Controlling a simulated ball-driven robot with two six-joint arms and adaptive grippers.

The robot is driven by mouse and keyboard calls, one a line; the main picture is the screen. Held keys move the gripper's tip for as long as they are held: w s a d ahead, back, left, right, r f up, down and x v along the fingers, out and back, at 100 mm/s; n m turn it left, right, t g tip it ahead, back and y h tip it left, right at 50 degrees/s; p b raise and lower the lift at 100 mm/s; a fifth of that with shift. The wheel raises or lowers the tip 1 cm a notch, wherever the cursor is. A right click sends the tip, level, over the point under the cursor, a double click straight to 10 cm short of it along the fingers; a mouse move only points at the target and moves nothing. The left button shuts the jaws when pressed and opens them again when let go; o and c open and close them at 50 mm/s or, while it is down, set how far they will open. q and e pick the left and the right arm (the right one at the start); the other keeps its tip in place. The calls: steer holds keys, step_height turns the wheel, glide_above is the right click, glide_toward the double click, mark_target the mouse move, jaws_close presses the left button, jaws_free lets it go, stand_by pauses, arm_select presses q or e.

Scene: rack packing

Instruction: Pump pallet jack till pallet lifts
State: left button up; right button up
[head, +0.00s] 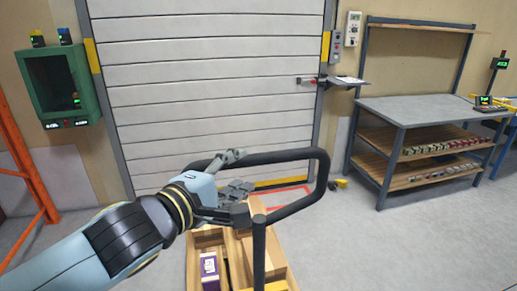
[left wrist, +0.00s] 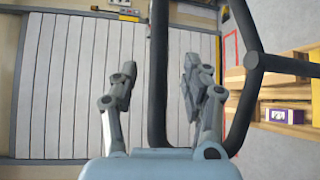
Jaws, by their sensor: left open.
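The pallet jack's black loop handle (head: 322,170) stands in front of me, its shaft (head: 259,245) running down at the lower middle. My left gripper (head: 240,173) is open at the left part of the loop. In the left wrist view a black bar of the handle (left wrist: 158,90) runs lengthwise between the two spread fingers, with gaps on both sides. I cannot tell how deep the bar sits between them. Below is the wooden pallet load (head: 281,262) with a purple box (head: 210,271); whether the pallet touches the floor is hidden. My right gripper is out of view.
A closed roller door (head: 210,90) fills the back. A grey workbench (head: 420,108) with shelves of small items stands at right. A green cabinet (head: 65,85) hangs at left beside an orange rack post (head: 30,175). The floor at right (head: 400,245) is clear.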

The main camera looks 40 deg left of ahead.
mark_target(253, 161)
arm_select(q)
steer(key=w+p, duration=0.1)
steer(key=w, duration=0.1)
steer(key=w+p, duration=0.1)
steer(key=w, duration=0.1)
steer(key=w+p, duration=0.1)
steer(key=w, duration=0.1)
steer(key=shift+w+a+f, duration=0.25)
steer(key=shift+w+f, duration=0.25)
steer(key=shift+w, duration=0.35)
jaws_close()
